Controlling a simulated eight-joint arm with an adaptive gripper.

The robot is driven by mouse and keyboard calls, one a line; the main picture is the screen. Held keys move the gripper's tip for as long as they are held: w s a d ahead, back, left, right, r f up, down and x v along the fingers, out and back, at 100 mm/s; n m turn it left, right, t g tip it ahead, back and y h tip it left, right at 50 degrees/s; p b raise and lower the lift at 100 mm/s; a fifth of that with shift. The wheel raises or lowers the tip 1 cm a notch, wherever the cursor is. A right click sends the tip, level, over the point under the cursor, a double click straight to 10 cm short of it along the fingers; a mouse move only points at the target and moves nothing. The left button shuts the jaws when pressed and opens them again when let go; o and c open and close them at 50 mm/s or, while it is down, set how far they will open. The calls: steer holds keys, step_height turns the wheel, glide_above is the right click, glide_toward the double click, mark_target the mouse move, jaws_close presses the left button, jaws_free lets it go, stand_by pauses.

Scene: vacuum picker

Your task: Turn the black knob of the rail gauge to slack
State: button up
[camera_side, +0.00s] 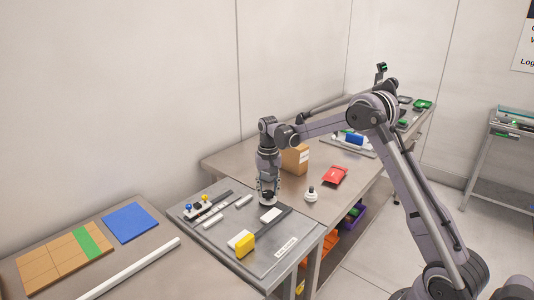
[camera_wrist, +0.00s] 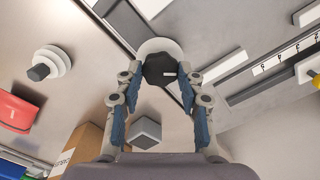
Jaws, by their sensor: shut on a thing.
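The black knob (camera_wrist: 160,70) is many-sided with a small white mark on top. It sits on a round white base (camera_wrist: 158,46) in the wrist view. My gripper (camera_wrist: 160,78) has its fingertips on both sides of the knob and is shut on it. In the side view my gripper (camera_side: 267,200) points straight down at the grey board (camera_side: 285,250) and hides the knob. I cannot read the knob's setting, nor tell which nearby bars belong to the rail gauge.
A dark strip (camera_side: 273,222) and a yellow block (camera_side: 245,245) are on the board's near side. A white round piece (camera_side: 311,194), a red packet (camera_side: 334,174) and a brown box (camera_side: 295,159) stand to the right.

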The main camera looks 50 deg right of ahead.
mark_target(268, 193)
steer(key=n, duration=1.3)
stand_by(0.5)
steer(key=o, duration=1.2)
steer(key=shift+c, duration=0.2)
step_height(268, 193, up, 12)
